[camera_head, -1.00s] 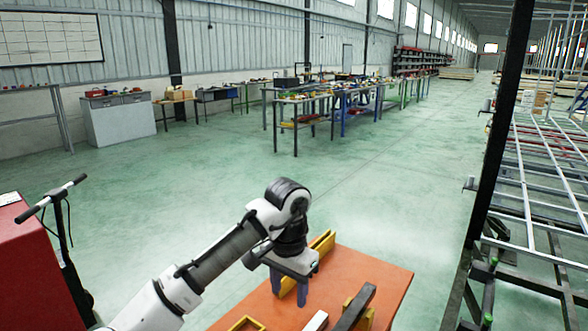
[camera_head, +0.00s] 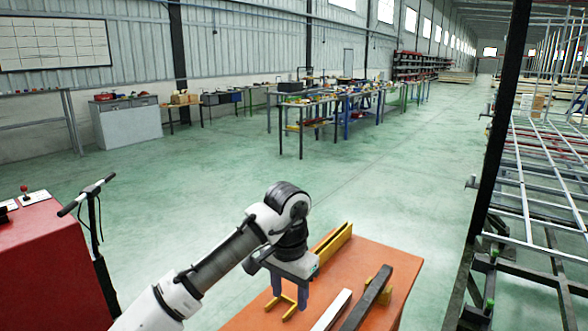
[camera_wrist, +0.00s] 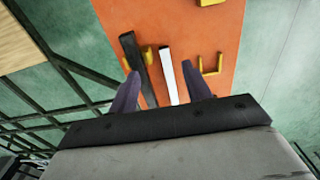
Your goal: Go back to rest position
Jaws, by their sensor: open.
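My gripper (camera_head: 289,290) is above the orange table (camera_head: 396,300), pointing down. In the wrist view my gripper (camera_wrist: 160,92) shows two dark fingers spread apart with nothing held between them. A white bar (camera_wrist: 168,75) and a dark bar (camera_wrist: 138,65) lie on the table beyond the fingertips. The white bar (camera_head: 333,310) and the dark bar (camera_head: 368,298) also show in the head view, to the right of the gripper. How high the gripper is above the table is hard to tell.
Yellow brackets (camera_head: 335,243) (camera_wrist: 210,65) lie on the table. A red cabinet (camera_head: 50,265) with a black-handled post (camera_head: 97,230) stands at left. A metal frame rack (camera_head: 530,190) is at right. Workbenches (camera_head: 335,105) stand farther back, with open green floor before them.

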